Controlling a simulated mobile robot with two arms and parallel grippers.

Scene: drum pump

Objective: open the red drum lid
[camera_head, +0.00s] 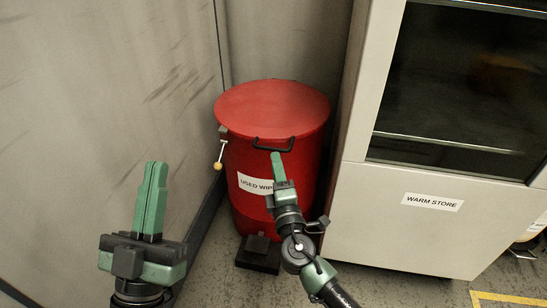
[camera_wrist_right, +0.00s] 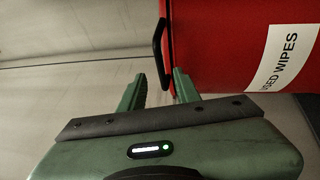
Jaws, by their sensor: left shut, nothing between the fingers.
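The red drum (camera_head: 285,205) stands upright with its round red lid (camera_head: 272,105) down flat on top. A black bar handle (camera_head: 273,148) sits at the lid's front edge. My right gripper (camera_head: 276,156) is just in front of and below this handle. In the right wrist view its two green fingers (camera_wrist_right: 158,80) are apart, and the handle (camera_wrist_right: 158,45) reaches down between the fingertips; contact is not clear. My left gripper (camera_head: 156,166) is shut and empty, upright at the lower left, well away from the drum.
A lever with a yellow knob (camera_head: 218,165) is on the drum's left side. A black pedal block (camera_head: 259,253) is at its foot. The warm store cabinet (camera_head: 432,230) stands close at right. A grey wall (camera_head: 110,90) is at left and behind.

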